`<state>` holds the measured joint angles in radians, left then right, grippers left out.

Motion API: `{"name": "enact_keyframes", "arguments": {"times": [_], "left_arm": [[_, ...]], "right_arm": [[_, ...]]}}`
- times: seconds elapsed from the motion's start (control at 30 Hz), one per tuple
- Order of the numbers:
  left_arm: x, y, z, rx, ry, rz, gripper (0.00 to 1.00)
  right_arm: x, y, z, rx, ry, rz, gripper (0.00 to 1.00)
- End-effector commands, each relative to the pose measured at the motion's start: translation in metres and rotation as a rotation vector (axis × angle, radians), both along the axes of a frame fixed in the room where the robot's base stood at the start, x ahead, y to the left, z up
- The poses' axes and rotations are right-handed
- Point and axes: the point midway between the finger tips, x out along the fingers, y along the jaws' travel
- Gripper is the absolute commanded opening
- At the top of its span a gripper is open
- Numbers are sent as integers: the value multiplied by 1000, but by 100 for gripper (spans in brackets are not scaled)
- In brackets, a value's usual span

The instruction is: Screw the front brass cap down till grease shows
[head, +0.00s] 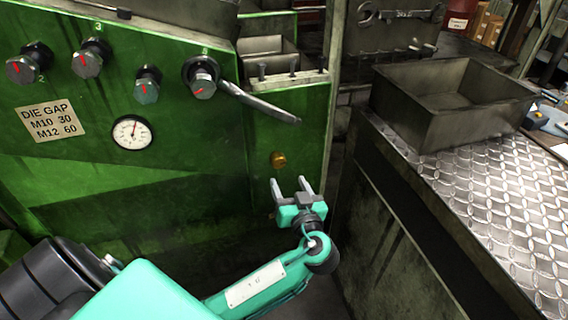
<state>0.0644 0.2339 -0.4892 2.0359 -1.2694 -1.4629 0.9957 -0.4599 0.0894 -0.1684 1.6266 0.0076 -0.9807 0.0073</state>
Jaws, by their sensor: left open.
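A small brass cap (278,160) sits on the green machine's front face, near its right edge and below the long lever. My left gripper (290,184) is just below the cap, its two grey fingers pointing up toward it. The fingers are open and apart, with nothing between them. They do not appear to be around the cap. No grease can be made out at the cap at this size. My right gripper is not in view.
Above are several numbered knobs, a grey lever (258,103), a dial gauge (132,132) and a die gap plate (50,118). At right, an empty metal bin (452,132) stands by a diamond-plate top (505,205). A dark gap separates it from the machine.

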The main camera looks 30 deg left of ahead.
Motion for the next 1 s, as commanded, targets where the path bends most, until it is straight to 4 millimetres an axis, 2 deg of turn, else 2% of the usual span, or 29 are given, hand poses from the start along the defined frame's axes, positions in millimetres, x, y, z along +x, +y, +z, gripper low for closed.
{"name": "enact_keyframes", "arguments": {"times": [0.2,0.4,0.6,0.87,0.9,1.0], "left_arm": [[31,38,2,4,1,2,59],[53,62,1,2,2,1,59],[62,72,0,0,3,0,59],[62,73,-1,-1,2,-1,59],[62,73,-1,-1,2,-1,57],[62,73,-1,0,3,-1,37]], "right_arm": [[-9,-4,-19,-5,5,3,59],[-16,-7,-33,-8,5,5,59],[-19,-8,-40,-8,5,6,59],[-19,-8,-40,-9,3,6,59],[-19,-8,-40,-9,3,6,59],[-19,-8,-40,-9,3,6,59]]}}
